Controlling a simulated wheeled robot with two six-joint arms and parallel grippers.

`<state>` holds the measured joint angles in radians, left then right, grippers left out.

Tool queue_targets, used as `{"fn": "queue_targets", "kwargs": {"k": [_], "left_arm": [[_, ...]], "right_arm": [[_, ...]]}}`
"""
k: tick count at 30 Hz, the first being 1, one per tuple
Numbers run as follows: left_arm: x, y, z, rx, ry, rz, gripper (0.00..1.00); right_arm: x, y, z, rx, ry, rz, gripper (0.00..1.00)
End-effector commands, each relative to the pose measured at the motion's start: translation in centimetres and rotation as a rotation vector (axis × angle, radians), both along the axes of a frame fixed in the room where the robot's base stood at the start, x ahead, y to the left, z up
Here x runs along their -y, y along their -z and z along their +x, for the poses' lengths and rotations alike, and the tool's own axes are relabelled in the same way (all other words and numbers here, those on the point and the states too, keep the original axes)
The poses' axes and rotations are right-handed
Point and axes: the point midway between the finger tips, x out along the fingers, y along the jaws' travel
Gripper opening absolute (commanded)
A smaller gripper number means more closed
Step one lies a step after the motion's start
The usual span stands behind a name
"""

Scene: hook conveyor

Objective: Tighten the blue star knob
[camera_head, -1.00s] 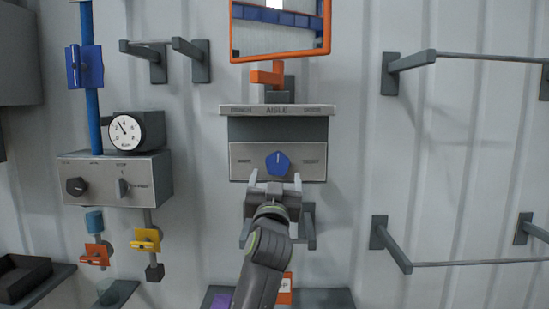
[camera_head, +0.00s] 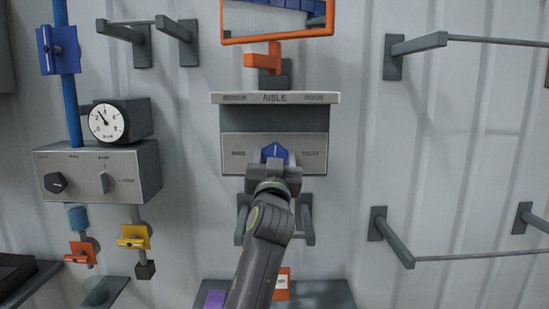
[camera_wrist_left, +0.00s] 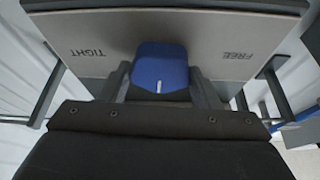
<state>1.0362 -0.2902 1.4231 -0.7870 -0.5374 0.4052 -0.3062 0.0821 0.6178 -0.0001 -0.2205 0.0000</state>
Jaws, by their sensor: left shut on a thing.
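The blue star knob (camera_head: 275,150) is on the light metal panel (camera_head: 236,154) under the shelf lettered AISLE. The panel is lettered FREE on the left and TIGHT on the right in the head view. My left gripper (camera_head: 275,161) is at the knob, its fingers on either side and shut on it. The left wrist view shows the knob (camera_wrist_left: 160,68) between the two fingers, with a white mark on its face pointing at the gripper's body. The gripper hides the knob's lower part in the head view. My right gripper is not in view.
A mirror with an orange frame (camera_head: 277,38) hangs above. A grey box with a dial gauge (camera_head: 108,121), a black knob, and yellow (camera_head: 134,237) and orange (camera_head: 83,253) valve handles is at left. Grey brackets with rods (camera_head: 394,235) stick out at right.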

Motion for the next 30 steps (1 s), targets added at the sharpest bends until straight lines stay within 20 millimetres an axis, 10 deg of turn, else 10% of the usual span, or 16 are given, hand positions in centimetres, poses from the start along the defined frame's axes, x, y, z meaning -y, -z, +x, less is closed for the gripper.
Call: {"fn": "queue_targets", "kwargs": {"k": [30], "left_arm": [[0.0,-0.1,0.1,-0.004,0.001,0.440,0.33]], "right_arm": [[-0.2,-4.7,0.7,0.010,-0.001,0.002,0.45]]}}
